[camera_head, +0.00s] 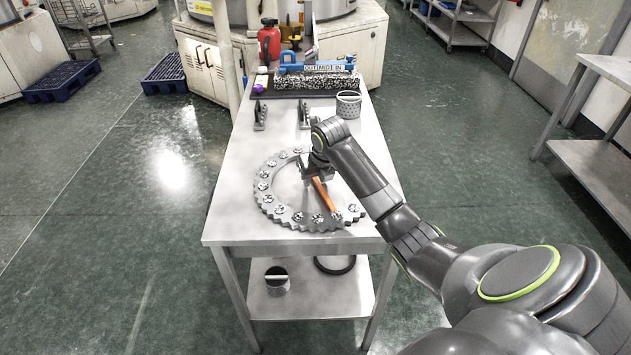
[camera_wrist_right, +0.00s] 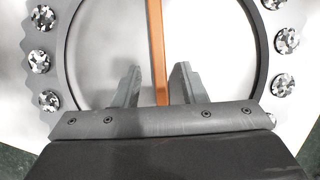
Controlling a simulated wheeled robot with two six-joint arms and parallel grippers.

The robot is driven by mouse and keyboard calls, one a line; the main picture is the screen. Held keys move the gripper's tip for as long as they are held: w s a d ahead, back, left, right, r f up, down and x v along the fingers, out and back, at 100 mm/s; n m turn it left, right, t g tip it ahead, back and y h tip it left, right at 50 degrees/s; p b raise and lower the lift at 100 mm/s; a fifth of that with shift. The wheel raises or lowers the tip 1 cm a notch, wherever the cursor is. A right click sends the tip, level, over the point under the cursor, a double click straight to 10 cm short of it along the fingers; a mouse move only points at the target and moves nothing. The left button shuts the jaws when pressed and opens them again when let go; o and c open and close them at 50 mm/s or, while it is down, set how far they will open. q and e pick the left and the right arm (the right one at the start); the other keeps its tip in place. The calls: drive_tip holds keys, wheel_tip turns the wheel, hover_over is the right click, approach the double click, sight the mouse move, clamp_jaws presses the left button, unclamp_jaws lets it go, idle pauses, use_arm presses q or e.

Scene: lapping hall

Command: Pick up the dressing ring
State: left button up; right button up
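The dressing ring (camera_head: 288,216) is a large grey toothed ring with several speckled round pads, lying flat on the near part of the metal table. It also shows in the right wrist view (camera_wrist_right: 259,60). An orange bar (camera_head: 323,194) runs inside the ring towards its near inner edge; its far end is hidden by my gripper. My right gripper (camera_head: 314,176) is above the ring's opening. In the right wrist view its fingers (camera_wrist_right: 157,82) are open, one on each side of the orange bar (camera_wrist_right: 157,40), with gaps on both sides. My left gripper is out of view.
The metal table (camera_head: 226,215) has two dark brackets (camera_head: 259,116) (camera_head: 304,115), a perforated cup (camera_head: 348,105) and a dark tray with a speckled block (camera_head: 316,80) towards the back. A red bottle (camera_head: 268,45) stands behind. The lower shelf (camera_head: 312,301) holds a can (camera_head: 277,283).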

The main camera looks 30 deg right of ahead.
clamp_jaws()
idle(1.4)
drive_tip(key=shift+w+r, duration=0.1)
drive_tip(key=shift+r, duration=0.05)
